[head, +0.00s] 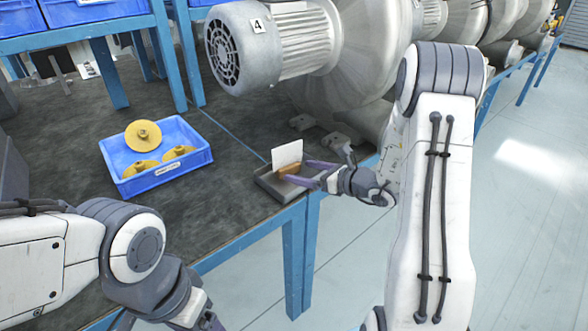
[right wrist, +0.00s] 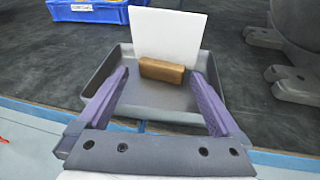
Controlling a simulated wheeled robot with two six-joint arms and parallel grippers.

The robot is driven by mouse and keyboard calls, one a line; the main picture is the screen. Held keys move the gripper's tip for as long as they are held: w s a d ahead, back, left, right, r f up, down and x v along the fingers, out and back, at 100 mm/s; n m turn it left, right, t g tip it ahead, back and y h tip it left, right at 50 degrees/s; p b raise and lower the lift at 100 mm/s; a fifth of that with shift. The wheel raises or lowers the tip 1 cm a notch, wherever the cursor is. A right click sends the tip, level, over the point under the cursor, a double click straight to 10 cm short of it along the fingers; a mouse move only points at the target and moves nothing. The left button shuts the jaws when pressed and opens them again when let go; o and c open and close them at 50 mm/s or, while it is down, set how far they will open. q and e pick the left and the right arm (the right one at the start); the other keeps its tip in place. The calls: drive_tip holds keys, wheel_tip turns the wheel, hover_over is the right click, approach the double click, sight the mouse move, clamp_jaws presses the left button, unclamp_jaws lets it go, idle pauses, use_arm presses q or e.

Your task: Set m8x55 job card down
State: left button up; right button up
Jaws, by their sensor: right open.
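The white job card (head: 287,154) stands upright with a brown block (head: 289,169) at its foot, in a shallow grey tray (head: 268,185) at the bench edge. In the right wrist view the card (right wrist: 166,38) rises behind the brown block (right wrist: 161,70), inside the tray (right wrist: 150,112). No writing is legible on the card. My right gripper (head: 295,172) is open, its purple fingers (right wrist: 163,82) spread on either side of the block without visibly touching it. My left arm is at the lower left; its fingertips are not visible.
A blue bin (head: 163,175) with yellow discs (head: 143,135) stands left of the tray. A large grey motor and blower (head: 270,45) stands behind it. Blue shelving (head: 108,72) is at the upper left. Bare dark bench top (head: 225,205) lies between bin and tray.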

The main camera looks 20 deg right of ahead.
drive_tip(key=v, duration=0.7)
drive_tip(key=shift+s+d, duration=0.15)
drive_tip(key=shift+s, duration=0.15)
drive_tip(key=shift+s, duration=0.1)
